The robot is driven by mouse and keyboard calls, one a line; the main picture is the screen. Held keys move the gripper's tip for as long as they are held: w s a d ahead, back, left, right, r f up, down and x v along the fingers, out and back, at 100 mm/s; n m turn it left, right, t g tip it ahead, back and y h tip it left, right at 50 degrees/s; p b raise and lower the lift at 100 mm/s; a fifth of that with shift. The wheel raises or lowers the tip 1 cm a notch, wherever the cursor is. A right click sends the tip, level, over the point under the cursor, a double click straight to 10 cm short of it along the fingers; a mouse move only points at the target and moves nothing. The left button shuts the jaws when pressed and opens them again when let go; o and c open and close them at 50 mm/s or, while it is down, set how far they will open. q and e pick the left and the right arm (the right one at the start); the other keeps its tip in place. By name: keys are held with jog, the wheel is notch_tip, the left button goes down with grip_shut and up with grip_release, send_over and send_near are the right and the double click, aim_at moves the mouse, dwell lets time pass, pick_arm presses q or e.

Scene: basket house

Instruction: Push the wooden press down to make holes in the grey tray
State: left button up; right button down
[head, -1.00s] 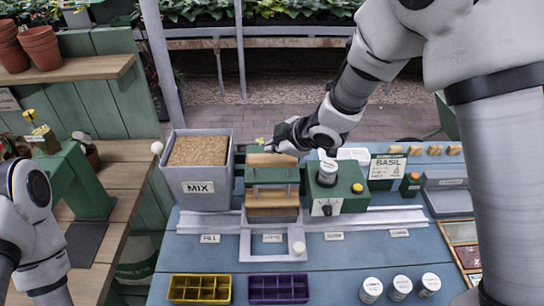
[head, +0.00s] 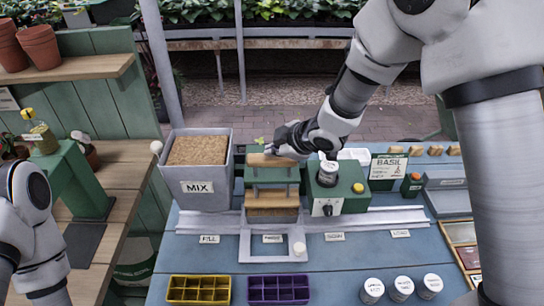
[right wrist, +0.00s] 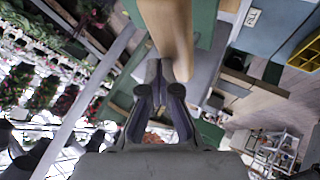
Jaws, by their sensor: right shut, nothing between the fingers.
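The wooden press (head: 271,161) stands at the back middle of the blue bench, with pale wooden blocks in a green frame. My right gripper (head: 271,151) is shut and empty at the top block of the press. In the right wrist view its closed fingertips (right wrist: 165,72) are right at the end of a pale wooden bar (right wrist: 166,28); I cannot tell whether they touch. The grey tray is mostly hidden under the press, and its cells cannot be made out. My left arm shows at the left edge, its gripper out of view.
A grey MIX bin (head: 207,202) stands left of the press, and a green machine with a white-lidded jar (head: 328,172) stands right. A pale rail (head: 372,219) runs along the bench. Yellow (head: 199,290) and purple (head: 278,290) trays and several white jars sit in front.

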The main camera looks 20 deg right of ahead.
aim_at(274, 159)
jog(key=shift+f+b, duration=1.3)
jog(key=shift+f, duration=0.35)
dwell(0.9)
jog(key=shift+r, duration=0.1)
jog(key=shift+r+p, duration=2.2)
jog(key=shift+p, duration=0.05)
notch_tip(274, 159, up, 5)
jog(key=p, duration=0.5)
jog(key=shift+r, duration=0.1)
